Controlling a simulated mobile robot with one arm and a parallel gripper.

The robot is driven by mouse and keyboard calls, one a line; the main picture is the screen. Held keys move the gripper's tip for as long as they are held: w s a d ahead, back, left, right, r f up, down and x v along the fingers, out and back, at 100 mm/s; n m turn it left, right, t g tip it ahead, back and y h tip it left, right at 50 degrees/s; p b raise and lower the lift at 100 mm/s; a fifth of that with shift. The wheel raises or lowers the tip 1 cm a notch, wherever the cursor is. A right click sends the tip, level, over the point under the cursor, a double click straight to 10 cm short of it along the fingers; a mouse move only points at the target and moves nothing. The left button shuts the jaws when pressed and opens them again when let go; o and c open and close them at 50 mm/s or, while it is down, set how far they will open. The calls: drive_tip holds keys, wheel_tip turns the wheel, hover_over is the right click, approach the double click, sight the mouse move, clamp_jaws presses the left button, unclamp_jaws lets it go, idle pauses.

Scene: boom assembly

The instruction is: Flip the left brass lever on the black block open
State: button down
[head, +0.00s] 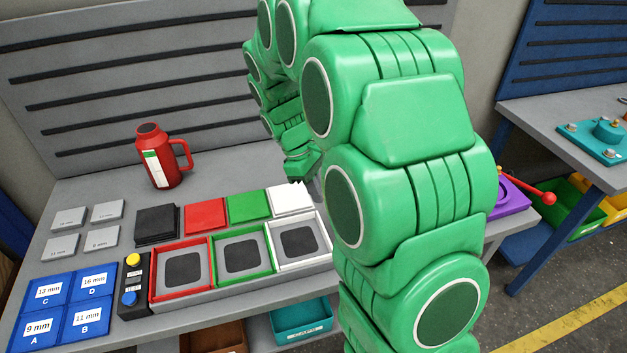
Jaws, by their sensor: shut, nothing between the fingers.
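I see no brass lever in the head view. I cannot make out the black block with the levers either; my own green arm covers a large part of the bench to the right of the trays. A stack of flat black squares (157,225) lies on the bench, but no lever shows on it. My arm reaches up and bends down over the back of the bench, behind the white squares. My gripper's fingers are hidden behind the arm links.
Red, green and white framed trays (183,302) line the front of the bench. A red flask (160,158) stands behind, with blue labelled tiles (47,291) at left and a button box (132,284) beside them. A purple base with a red-knobbed lever (546,198) is at right.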

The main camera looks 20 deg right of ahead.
drive_tip(key=x, duration=0.4)
drive_tip(key=shift+s+f, duration=0.15)
drive_tip(key=shift+f, duration=0.05)
drive_tip(key=shift+s+d+f, duration=0.1)
drive_tip(key=shift+s+d, duration=0.9)
drive_tip(key=shift+d, duration=0.1)
drive_tip(key=shift+s+d, duration=0.35)
